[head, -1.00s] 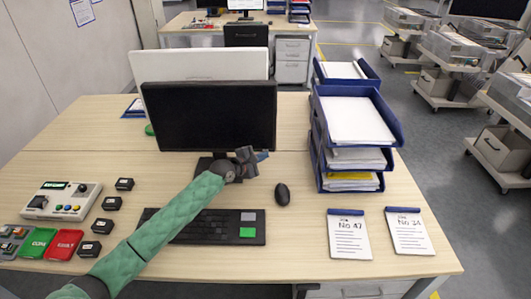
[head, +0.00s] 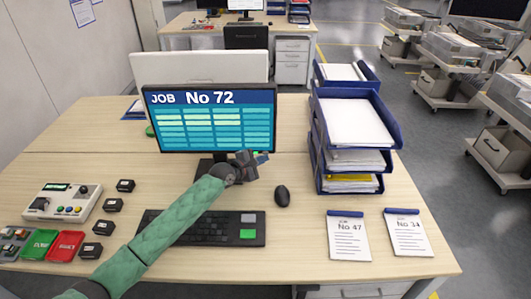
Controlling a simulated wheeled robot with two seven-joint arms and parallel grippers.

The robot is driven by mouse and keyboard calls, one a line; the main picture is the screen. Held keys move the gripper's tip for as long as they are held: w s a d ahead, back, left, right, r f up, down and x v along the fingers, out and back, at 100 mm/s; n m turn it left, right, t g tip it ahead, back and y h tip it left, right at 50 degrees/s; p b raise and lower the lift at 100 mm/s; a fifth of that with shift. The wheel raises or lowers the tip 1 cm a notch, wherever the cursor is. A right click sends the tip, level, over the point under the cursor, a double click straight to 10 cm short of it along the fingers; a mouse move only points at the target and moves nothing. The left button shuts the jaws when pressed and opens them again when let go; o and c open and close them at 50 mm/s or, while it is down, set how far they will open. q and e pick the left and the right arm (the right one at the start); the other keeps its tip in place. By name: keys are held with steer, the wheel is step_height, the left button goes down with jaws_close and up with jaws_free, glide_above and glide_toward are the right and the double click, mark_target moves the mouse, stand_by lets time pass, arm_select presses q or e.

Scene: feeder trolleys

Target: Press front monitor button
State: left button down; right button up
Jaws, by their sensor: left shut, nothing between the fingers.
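The front monitor (head: 212,122) stands on the near desk and is lit, with "JOB No 72" above a grid of blue and pale cells. My left arm, in a green sleeve, reaches across the keyboard. My left gripper (head: 262,158) is shut and empty at the lower right edge of the monitor. The front monitor's button is not distinguishable; the gripper is over that part of the lower edge. My right gripper is not in view.
A keyboard (head: 205,228) and mouse (head: 282,196) lie before the monitor. Blue paper trays (head: 396,130) stand to the right. Notepads marked No 47 (head: 348,238) and No 34 (head: 408,235) lie at front right. A control box (head: 62,203) sits at left.

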arm_select(q)
steer(key=shift+s, duration=0.15)
steer(key=s+p, duration=0.5)
steer(key=s, duration=0.1)
stand_by(0.6)
stand_by(0.3)
